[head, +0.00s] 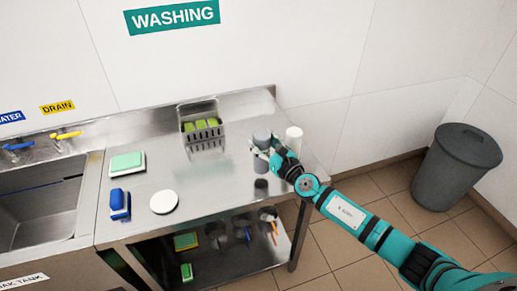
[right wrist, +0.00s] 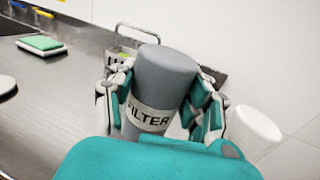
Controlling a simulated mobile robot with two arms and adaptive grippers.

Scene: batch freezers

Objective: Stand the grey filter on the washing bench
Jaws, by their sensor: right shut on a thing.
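The grey filter (head: 262,137) is a cylinder with a white label reading FILTER. It stands out clearly in the right wrist view (right wrist: 163,83), roughly upright and leaning a little in that picture. My right gripper (head: 262,147) is shut on it, with a finger on each side. The filter is over the right part of the steel washing bench (head: 218,178), under the WASHING sign. My left gripper is not in view.
A white cylinder (head: 294,137) stands close right of the filter. A dark round patch (head: 261,184) shows in front. A wire basket (head: 203,143), a green-topped sponge (head: 127,162), a blue brush (head: 119,202) and a white disc (head: 164,202) occupy the bench. A bin (head: 455,165) stands right.

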